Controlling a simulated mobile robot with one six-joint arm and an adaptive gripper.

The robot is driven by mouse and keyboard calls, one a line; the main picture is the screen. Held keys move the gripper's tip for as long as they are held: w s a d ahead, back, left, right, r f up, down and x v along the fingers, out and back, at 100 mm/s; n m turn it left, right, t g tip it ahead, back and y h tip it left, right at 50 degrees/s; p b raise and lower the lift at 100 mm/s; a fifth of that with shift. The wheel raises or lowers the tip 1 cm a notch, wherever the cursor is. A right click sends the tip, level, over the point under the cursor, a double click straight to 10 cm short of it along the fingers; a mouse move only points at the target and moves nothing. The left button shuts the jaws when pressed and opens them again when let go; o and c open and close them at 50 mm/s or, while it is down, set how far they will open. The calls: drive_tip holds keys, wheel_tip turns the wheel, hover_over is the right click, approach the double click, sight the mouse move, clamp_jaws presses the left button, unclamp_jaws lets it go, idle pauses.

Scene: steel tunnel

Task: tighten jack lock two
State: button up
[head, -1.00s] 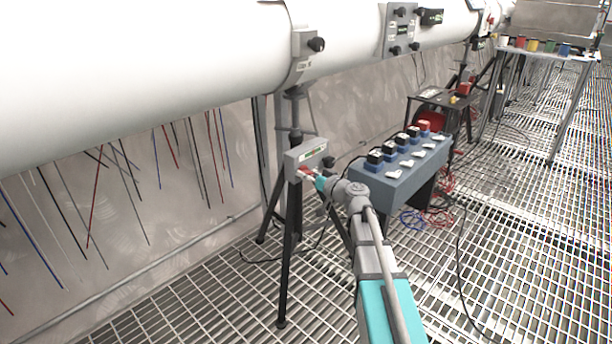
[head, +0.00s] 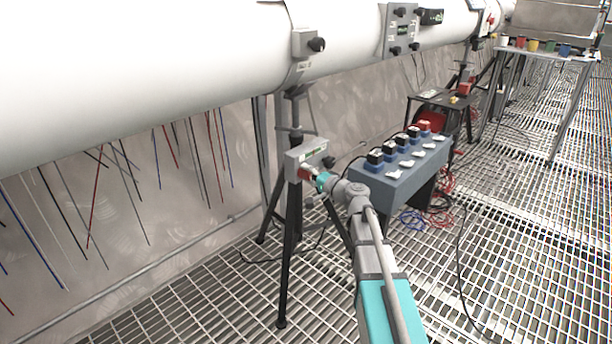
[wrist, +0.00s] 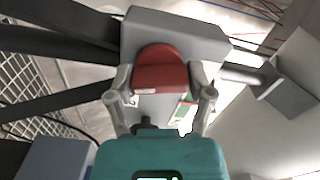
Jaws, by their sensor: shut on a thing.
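The jack under the white pipe stands on a black tripod (head: 290,255) with a grey lock box (head: 306,153) at its top. The lock box (wrist: 178,35) also shows in the wrist view, with a red lock knob or lever (wrist: 160,72) on its face. My gripper (wrist: 160,92) has one finger on each side of the red part and is shut on it. In the head view my gripper (head: 312,178) is at the front of the lock box, and its fingers partly hide the red part. I cannot read a number on the box.
A blue-grey bench (head: 400,175) with a row of switches stands just right of my arm. Cables lie on the grated floor (head: 480,260) beyond it. The large white pipe (head: 150,70) runs above the jack. A table (head: 550,55) with coloured cups stands at the back right.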

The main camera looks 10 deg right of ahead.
drive_tip(key=shift+s+m, duration=0.2)
drive_tip(key=shift+m, duration=1.1)
drive_tip(key=o, duration=1)
drive_tip(key=shift+o, duration=0.5)
drive_tip(key=shift+w, duration=0.1)
drive_tip(key=v, duration=1.2)
